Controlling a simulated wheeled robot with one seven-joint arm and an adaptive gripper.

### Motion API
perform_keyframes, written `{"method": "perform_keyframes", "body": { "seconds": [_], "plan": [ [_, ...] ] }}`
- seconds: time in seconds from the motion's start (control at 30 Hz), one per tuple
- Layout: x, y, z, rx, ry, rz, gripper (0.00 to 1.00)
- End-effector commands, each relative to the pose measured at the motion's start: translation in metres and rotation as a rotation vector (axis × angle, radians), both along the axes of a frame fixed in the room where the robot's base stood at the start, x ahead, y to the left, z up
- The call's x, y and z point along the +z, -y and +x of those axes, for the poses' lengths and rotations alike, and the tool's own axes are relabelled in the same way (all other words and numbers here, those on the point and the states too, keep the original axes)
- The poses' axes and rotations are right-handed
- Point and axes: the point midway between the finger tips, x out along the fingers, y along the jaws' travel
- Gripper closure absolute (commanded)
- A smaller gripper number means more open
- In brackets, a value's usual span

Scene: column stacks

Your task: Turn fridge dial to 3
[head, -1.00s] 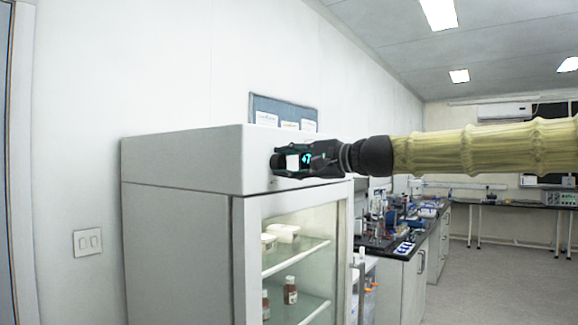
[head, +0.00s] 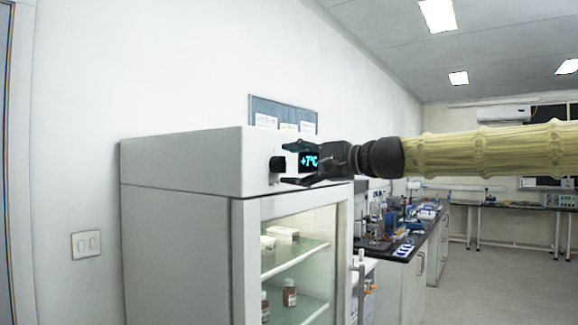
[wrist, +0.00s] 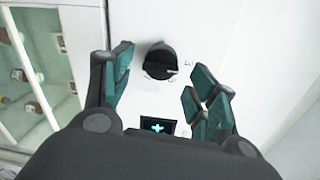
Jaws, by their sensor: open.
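The fridge dial (head: 277,164) is a black round knob on the white top panel of the fridge (head: 190,165). In the wrist view the dial (wrist: 160,61) has a pale pointer line aimed right. Small marks stand beside it, too blurred to read surely. A black display (head: 309,161) with cyan characters, seemingly +7°C, sits right of the dial. My gripper (head: 289,165) is open and empty, its fingertips just right of the dial in the head view. In the wrist view my gripper (wrist: 160,85) has its teal-padded fingers either side of the dial, apart from it.
The fridge's glass door (head: 300,260) shows shelves with bottles and white containers. A cluttered lab bench (head: 400,240) stands to the right. A notice board (head: 283,113) hangs on the wall behind. The floor at the right is clear.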

Motion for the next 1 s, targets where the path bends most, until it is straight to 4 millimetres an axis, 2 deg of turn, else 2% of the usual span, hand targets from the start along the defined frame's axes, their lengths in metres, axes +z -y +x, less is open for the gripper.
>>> {"method": "perform_keyframes", "body": {
  "seconds": [0.3,0.5,0.7,1.0],
  "plan": [
    [0.005,0.050,-0.033,-0.002,0.001,0.003,0.41],
    [0.007,0.072,-0.048,-0.001,0.002,0.001,0.41],
    [0.006,0.081,-0.055,0.000,0.000,0.001,0.41],
    [0.006,0.082,-0.056,0.000,0.000,0.001,0.41]
  ]
}}
